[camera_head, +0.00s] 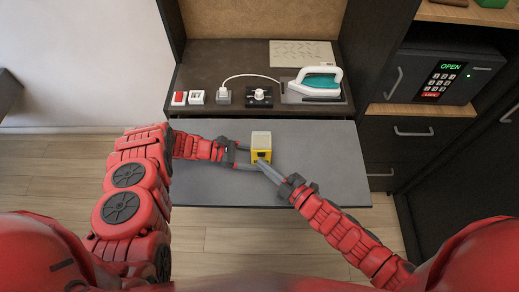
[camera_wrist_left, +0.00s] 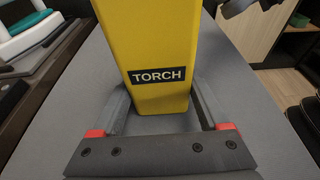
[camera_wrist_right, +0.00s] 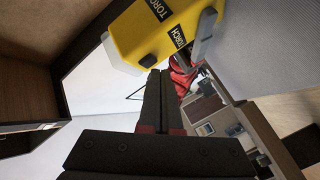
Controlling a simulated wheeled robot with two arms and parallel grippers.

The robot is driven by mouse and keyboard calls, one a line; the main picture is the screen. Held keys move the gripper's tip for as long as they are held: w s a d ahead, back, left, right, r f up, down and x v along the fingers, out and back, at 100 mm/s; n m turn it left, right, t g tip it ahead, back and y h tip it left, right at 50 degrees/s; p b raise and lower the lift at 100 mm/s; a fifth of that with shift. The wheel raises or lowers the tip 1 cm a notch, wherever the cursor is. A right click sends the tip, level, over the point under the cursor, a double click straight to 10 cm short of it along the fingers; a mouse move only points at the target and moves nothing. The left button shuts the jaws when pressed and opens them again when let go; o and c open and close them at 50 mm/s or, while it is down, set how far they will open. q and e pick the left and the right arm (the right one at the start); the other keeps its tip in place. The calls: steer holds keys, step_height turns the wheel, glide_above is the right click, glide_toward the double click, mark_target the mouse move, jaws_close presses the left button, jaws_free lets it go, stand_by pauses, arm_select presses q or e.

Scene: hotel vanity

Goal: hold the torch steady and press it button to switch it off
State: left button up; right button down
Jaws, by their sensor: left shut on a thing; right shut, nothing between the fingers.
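The torch (camera_head: 261,141) is a yellow body with a pale top, standing upright on the grey pull-out surface (camera_head: 320,180). In the left wrist view its yellow side (camera_wrist_left: 150,40) carries a black TORCH label. My left gripper (camera_head: 252,156) is shut on the torch low on its body, one finger on each side. My right gripper (camera_head: 259,162) is shut and empty, its fingertips at the near face of the torch. In the right wrist view the torch (camera_wrist_right: 150,35) is just beyond the closed fingertips (camera_wrist_right: 155,75).
Behind, a dark shelf holds an iron (camera_head: 318,80), a plug in a socket (camera_head: 224,95), a black knob unit (camera_head: 259,96) and red and white switches (camera_head: 187,98). A safe (camera_head: 440,78) reading OPEN stands at right. The grey surface is otherwise clear.

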steer(key=shift+s, duration=0.2)
steer(key=s, duration=0.6)
stand_by(0.4)
arm_select(q)
steer(key=o, duration=0.9)
steer(key=shift+c, duration=0.2)
